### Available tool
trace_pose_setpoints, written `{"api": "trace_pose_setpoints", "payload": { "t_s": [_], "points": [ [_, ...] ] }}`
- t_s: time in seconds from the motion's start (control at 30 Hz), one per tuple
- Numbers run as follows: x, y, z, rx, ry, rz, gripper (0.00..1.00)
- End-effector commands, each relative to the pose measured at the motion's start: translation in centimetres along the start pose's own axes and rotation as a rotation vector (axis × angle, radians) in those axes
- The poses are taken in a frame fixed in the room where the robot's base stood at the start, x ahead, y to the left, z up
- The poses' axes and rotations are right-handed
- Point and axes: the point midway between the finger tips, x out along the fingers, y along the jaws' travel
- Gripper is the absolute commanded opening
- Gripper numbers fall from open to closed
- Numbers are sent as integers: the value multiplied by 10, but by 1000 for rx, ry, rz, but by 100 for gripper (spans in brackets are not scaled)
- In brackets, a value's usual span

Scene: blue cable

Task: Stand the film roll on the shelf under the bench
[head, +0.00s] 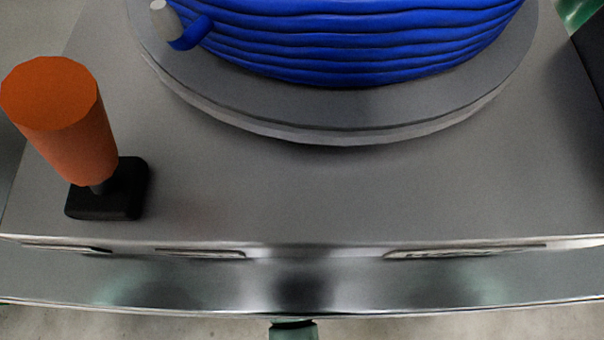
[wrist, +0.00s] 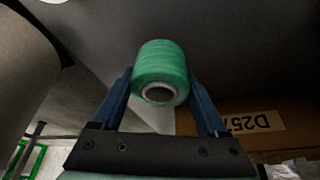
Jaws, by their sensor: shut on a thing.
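The film roll (wrist: 160,66) is a green cylinder with a pale hollow core, its open end facing the wrist camera. My gripper (wrist: 159,76) is shut on it, with one blue finger on each side. The bench (head: 300,195) shows in the head view as a grey metal top with a shiny front edge. A small green piece shows below that edge; I cannot tell what it is. In the wrist view a dark grey surface (wrist: 105,30) lies behind the roll; I cannot tell whether it belongs to the shelf or the bench.
A blue cable coil (head: 350,45) lies on a round grey disc (head: 320,115) on the bench. An orange-handled tool (head: 62,120) with a black base stands at the left. In the wrist view a brown box (wrist: 285,128) with an upside-down label is at the right.

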Motion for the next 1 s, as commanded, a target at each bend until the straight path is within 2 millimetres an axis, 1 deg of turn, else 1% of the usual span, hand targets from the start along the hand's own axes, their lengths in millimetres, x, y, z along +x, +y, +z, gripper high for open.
{"api": "trace_pose_setpoints", "payload": {
  "t_s": [0.03, 0.2, 0.47, 0.6, 0.63, 0.7, 0.77, 1.0],
  "points": [
    [8, 0, 3, 0, 1, 0, 9],
    [29, 0, 12, 0, 0, 0, 9],
    [28, 0, 11, 0, 1, 0, 9],
    [31, 0, 12, 0, 1, 0, 9],
    [32, 0, 13, 0, 0, 0, 78],
    [31, 0, 13, 0, 0, 0, 90],
    [31, 0, 13, 0, 0, 0, 100],
    [30, 0, 13, 0, 0, 0, 100]
  ]
}}
